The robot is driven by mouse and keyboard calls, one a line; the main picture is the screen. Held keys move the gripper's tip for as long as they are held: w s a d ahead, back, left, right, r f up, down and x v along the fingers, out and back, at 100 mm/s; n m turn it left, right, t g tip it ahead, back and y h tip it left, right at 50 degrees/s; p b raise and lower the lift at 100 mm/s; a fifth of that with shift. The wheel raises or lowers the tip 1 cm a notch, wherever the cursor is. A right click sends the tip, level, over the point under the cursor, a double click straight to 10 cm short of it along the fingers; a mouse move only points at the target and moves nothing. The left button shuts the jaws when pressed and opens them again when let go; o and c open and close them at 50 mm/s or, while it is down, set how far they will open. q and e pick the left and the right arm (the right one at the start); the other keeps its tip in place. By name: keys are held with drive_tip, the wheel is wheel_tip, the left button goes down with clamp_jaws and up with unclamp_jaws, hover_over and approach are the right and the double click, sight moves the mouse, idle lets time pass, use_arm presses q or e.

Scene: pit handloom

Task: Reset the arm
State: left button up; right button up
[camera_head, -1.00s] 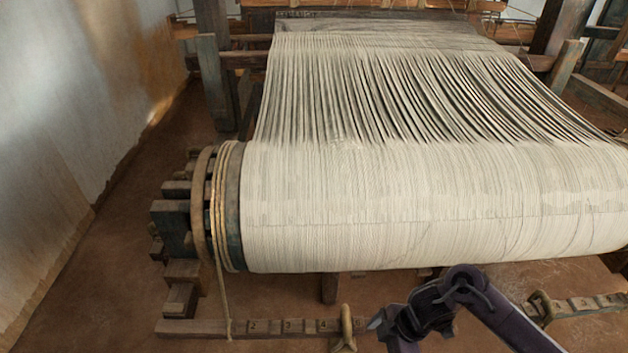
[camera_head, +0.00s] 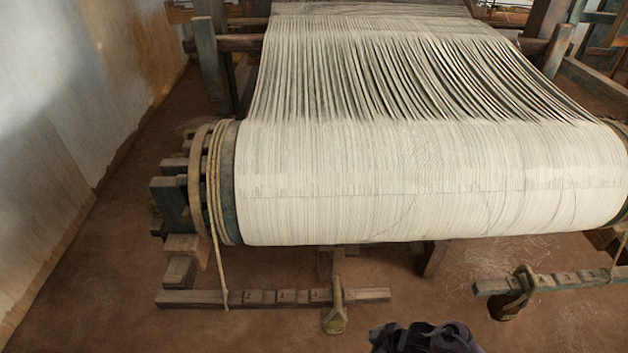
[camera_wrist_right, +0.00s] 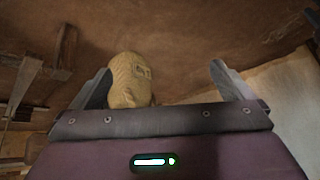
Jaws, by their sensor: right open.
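My right gripper (camera_wrist_right: 160,68) is open in the right wrist view, one finger on each side. A tan, rounded bag-like object (camera_wrist_right: 130,80) with a dark marking shows near the left finger. I cannot tell whether it lies between the fingers or beyond them. In the head view, a dark purple part of my arm shows at the bottom edge, well in front of the loom's cloth roll (camera_head: 430,185). Its jaws do not show there. My left gripper is not in view.
Two low notched wooden bars, left (camera_head: 275,298) and right (camera_head: 560,281), lie below the roll. A hooked tan piece (camera_head: 335,308) is on the left bar and a darker one (camera_head: 513,293) on the right. Brown floor (camera_head: 430,295) is clear between them. A wall (camera_head: 70,110) stands left.

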drive_tip(key=s+d+f+m+h, duration=0.1)
drive_tip(key=s+d+f+m, duration=0.25)
drive_tip(key=s+f, duration=0.4)
drive_tip(key=s+d+f+m+h, duration=0.1)
drive_tip(key=s+f, duration=0.3)
drive_tip(key=s, duration=0.4)
drive_tip(key=s+d+f+m+g+h, duration=0.1)
drive_tip(key=s+d+f+m+h, duration=0.1)
drive_tip(key=s+f, duration=0.3)
drive_tip(key=s+d+f+m+h, duration=0.1)
drive_tip(key=s+f, duration=0.3)
drive_tip(key=s, duration=0.7)
drive_tip(key=shift+d+f+m+g+h, duration=0.35)
drive_tip(key=shift+d+m, duration=0.2)
drive_tip(key=shift+d, duration=0.3)
drive_tip(key=shift+w+r, duration=0.15)
